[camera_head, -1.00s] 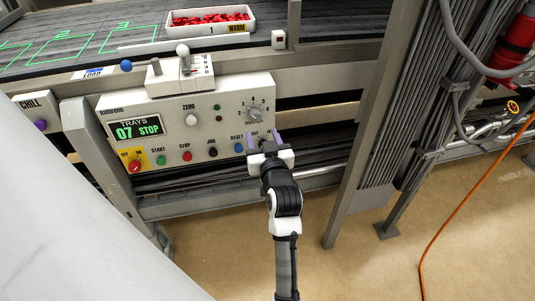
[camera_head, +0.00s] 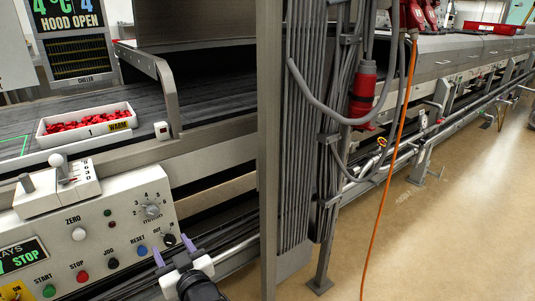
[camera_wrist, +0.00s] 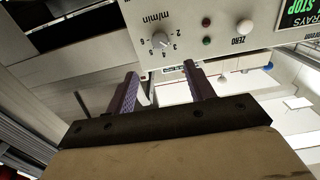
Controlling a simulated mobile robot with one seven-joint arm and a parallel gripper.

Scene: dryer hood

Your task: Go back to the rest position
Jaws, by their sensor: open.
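My gripper (camera_head: 174,254) is at the bottom of the head view, in front of the lower right corner of the control panel (camera_head: 95,243). Its two purple fingers are apart with nothing between them. In the wrist view the spread fingers (camera_wrist: 163,90) point toward the panel face (camera_wrist: 185,30), which appears upside down with its dial and ZERO knob. The fingers look close to the OUT button (camera_head: 169,240); I cannot tell whether they touch anything. Most of my arm is below the head view's edge.
A grey post with cable conduits (camera_head: 297,130) stands right of the panel. An orange cable (camera_head: 392,150) hangs down to the floor. Open tan floor (camera_head: 450,220) lies at right.

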